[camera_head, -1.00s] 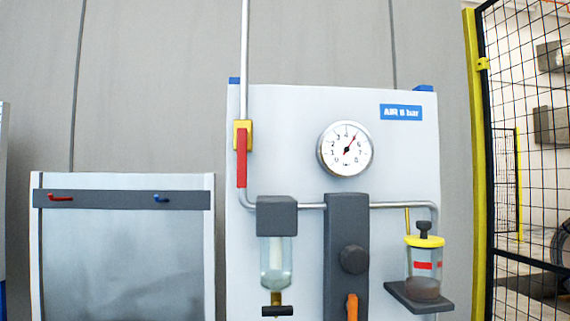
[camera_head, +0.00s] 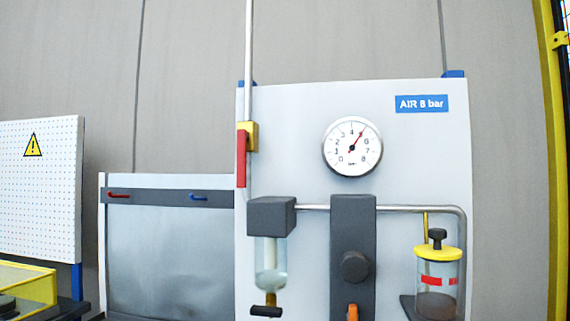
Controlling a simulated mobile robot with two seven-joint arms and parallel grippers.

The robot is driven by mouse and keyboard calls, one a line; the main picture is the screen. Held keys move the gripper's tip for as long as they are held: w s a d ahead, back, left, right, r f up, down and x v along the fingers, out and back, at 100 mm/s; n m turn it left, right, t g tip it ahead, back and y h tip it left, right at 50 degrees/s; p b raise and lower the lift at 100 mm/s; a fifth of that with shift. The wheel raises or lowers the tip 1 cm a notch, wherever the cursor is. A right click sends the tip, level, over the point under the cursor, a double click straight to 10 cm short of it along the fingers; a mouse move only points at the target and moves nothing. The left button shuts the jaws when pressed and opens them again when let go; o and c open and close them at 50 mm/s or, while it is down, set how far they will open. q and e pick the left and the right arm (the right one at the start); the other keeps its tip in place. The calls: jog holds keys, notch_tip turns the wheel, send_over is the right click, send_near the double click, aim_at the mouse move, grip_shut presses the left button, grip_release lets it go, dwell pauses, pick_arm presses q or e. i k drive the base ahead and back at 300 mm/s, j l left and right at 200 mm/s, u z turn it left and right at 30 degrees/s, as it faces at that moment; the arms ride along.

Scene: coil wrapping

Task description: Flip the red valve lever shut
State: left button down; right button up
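The red valve lever (camera_head: 241,159) hangs straight down on the left side of the white air panel (camera_head: 300,110). It lies in line with the vertical silver pipe (camera_head: 248,60) and is mounted on a brass-yellow valve body (camera_head: 252,137). The round gauge (camera_head: 352,147) has its red needle pointing up and right, near 5. Neither of my grippers is in the view, and nothing touches the lever.
Below the lever are a grey-capped filter bowl (camera_head: 270,262), a dark block with a knob (camera_head: 355,266) and a yellow-lidded jar (camera_head: 437,285). A grey cabinet (camera_head: 165,250) and white pegboard (camera_head: 40,190) stand left. A yellow post (camera_head: 551,150) stands right.

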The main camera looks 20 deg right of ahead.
aim_at(243, 137)
jog(key=k+l, duration=0.15)
jog(key=l, duration=0.25)
jog(key=k+l, duration=0.1)
jog(key=l, duration=0.3)
jog(key=k+l, duration=0.15)
jog(key=l, duration=0.25)
